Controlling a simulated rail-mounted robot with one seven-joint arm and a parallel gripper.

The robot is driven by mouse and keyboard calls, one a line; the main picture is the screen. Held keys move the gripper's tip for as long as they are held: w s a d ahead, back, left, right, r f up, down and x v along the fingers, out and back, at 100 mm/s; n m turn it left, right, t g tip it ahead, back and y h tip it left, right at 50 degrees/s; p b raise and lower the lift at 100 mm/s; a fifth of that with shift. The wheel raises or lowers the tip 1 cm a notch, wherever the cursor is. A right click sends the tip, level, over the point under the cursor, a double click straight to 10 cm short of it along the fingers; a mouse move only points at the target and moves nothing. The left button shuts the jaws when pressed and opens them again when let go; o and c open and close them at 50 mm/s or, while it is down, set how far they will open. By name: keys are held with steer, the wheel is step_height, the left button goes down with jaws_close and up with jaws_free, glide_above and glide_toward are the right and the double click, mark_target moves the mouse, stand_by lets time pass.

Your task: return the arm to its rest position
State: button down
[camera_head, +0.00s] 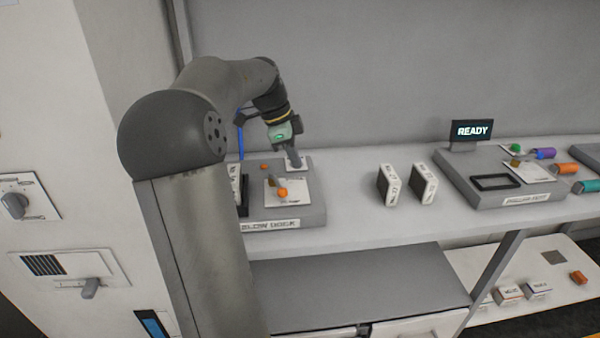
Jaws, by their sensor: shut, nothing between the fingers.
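My arm rises from the lower left, bends at a large dark shoulder joint and reaches right, over the left end of the grey shelf. My gripper (293,160) points down above the back of the grey dock block (290,215), whose label seems to end in "LOW DOCK". Its fingers are together, with nothing seen between them. They are close to a small white plate at the block's back edge; I cannot tell whether they touch it. An orange knob (282,192) on a white plate sits in front of the gripper. My arm hides the block's left part.
Two white boxes (424,183) stand mid-shelf. Right of them is another grey station (470,185) with a "READY" display (472,131) and several coloured cylinders. A wall panel with a knob (15,204) and a lever (91,287) is at left. A lower shelf (545,270) holds small boxes.

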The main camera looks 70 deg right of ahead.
steer(key=shift+v, duration=0.95)
steer(key=w+a+f+n+t+p, duration=0.1)
steer(key=w+a+n, duration=0.35)
steer(key=a, duration=0.35)
steer(key=w+a+f+n+t+y, duration=0.1)
steer(key=w+a+f+n, duration=0.1)
steer(key=w+a+n, duration=0.45)
steer(key=w+a+f+n+t+p, duration=0.15)
steer(key=a+n, duration=0.25)
steer(key=a, duration=0.5)
steer(key=s+a+f+n, duration=0.1)
steer(key=s+a+n, duration=0.1)
steer(key=a+n, duration=0.3)
steer(key=s+a+f+n, duration=0.2)
steer(key=a+n, duration=0.4)
steer(key=a, duration=0.6)
steer(key=s+a+f+n, duration=0.2)
steer(key=s+a+n, duration=0.1)
steer(key=a+n, duration=0.3)
steer(key=a+p, duration=0.1)
steer(key=a, duration=0.1)
steer(key=shift+s+a+f+y, duration=0.2)
steer(key=shift+a+y, duration=0.1)
